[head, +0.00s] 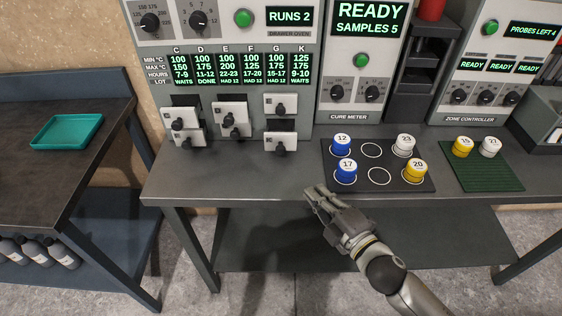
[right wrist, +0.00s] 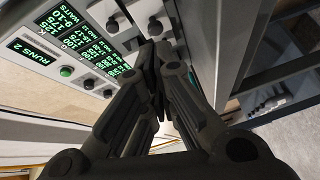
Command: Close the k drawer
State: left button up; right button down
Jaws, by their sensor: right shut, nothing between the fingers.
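The drawer oven (head: 235,60) has a row of lettered columns, with K at the far right. Below them are several pale drawer fronts with black knobs. My left gripper is not in view.
The upper left drawer (head: 182,118) and upper middle drawer (head: 229,113) also show dark gaps above. A black mat (head: 379,150) with blue, white and yellow samples lies right of the oven. The bench top (head: 230,174) before the drawers is clear.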

aim_at(281, 137)
jog(key=w+a+n+y, duration=0.1)
jog(key=w+a, duration=0.1)
jog(key=a, duration=0.1)
jog(key=w+a+n+g+y+p, duration=0.1)
jog(key=w+a+n, duration=0.1)
jog(key=w+a+n+y+p, duration=0.1)
jog(key=w+a, duration=0.1)
jog(key=a, duration=0.1)
jog(key=shift+w+a+g, duration=0.15)
jog(key=shift+a+g, duration=0.15)
jog(key=shift+a, duration=0.05)
jog(key=w, duration=0.3)
jog(key=shift+a+p, duration=0.1)
jog(key=shift+p, duration=0.3)
jog(key=shift+w+f, duration=0.1)
jog(key=shift+w, duration=0.55)
